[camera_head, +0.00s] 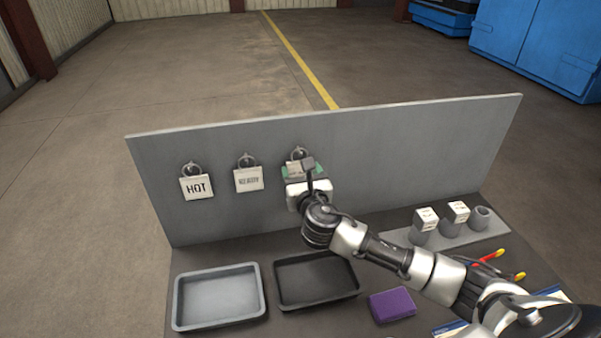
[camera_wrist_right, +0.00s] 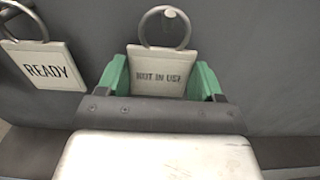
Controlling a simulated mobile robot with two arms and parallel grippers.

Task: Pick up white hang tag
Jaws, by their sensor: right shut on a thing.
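The white hang tag reading "NOT IN USE" (camera_wrist_right: 158,70) hangs by its metal ring from a peg on the grey upright panel. My right gripper (camera_wrist_right: 160,80) has its green fingers on both sides of this tag and is shut on it. In the head view the right gripper (camera_head: 304,170) is at the panel and largely covers the tag. My left gripper is not in view.
Below the panel are a light grey tray (camera_head: 218,297), a black tray (camera_head: 316,280) and a purple block (camera_head: 392,304). Grey cups, two with white tags (camera_head: 426,219), stand at right near red-and-yellow-handled tools (camera_head: 490,257). Blue cabinets (camera_head: 540,45) stand far behind.

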